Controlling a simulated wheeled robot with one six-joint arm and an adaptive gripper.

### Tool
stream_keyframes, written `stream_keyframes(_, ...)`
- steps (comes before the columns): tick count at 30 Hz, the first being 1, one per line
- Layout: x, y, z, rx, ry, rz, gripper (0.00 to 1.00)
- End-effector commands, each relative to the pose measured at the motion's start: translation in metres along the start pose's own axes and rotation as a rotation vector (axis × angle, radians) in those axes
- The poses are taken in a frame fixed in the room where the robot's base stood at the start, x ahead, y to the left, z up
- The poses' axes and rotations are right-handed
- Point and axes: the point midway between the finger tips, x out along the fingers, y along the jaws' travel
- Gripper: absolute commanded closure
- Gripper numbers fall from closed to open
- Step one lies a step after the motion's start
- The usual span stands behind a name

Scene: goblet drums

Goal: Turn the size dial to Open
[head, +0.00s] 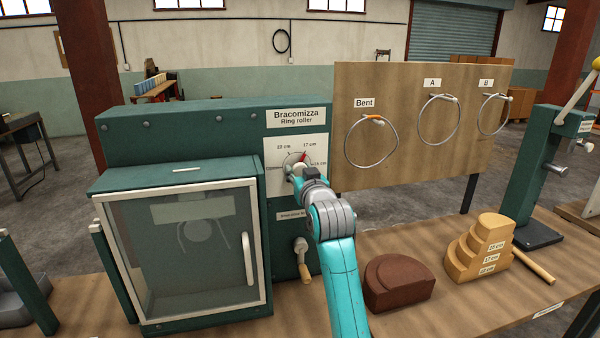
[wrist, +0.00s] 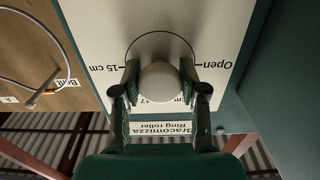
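The size dial is on a white plate (head: 311,150) on the front of the green ring roller. A red pointer (head: 303,156) points up toward 17 cm. The dial's pale round knob (wrist: 160,82) shows in the wrist view, where the plate appears upside down. My gripper (wrist: 160,76) has one finger against each side of the knob, with no clear gap. In the head view my gripper (head: 299,173) covers part of the dial.
A glass-fronted cabinet door (head: 185,250) with a white handle is left of the dial. A crank (head: 303,262) is below it. A board (head: 420,125) with hanging rings stands to the right. A brown block (head: 398,284) and a stepped wooden block (head: 480,250) sit on the bench.

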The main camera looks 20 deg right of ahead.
Motion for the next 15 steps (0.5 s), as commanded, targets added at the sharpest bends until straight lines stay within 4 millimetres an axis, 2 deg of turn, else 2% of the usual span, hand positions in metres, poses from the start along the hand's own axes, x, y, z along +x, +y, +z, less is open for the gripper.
stream_keyframes(1, 0.0, -0.0001, 0.0, 0.0, 0.0, 0.0, 0.88)
stream_keyframes(2, 0.0, -0.0001, 0.0, 0.0, 0.0, 0.0, 0.93)
stream_keyframes(15, 0.0, 0.0, 0.0001, -0.088, 0.0, 0.0, 0.93)
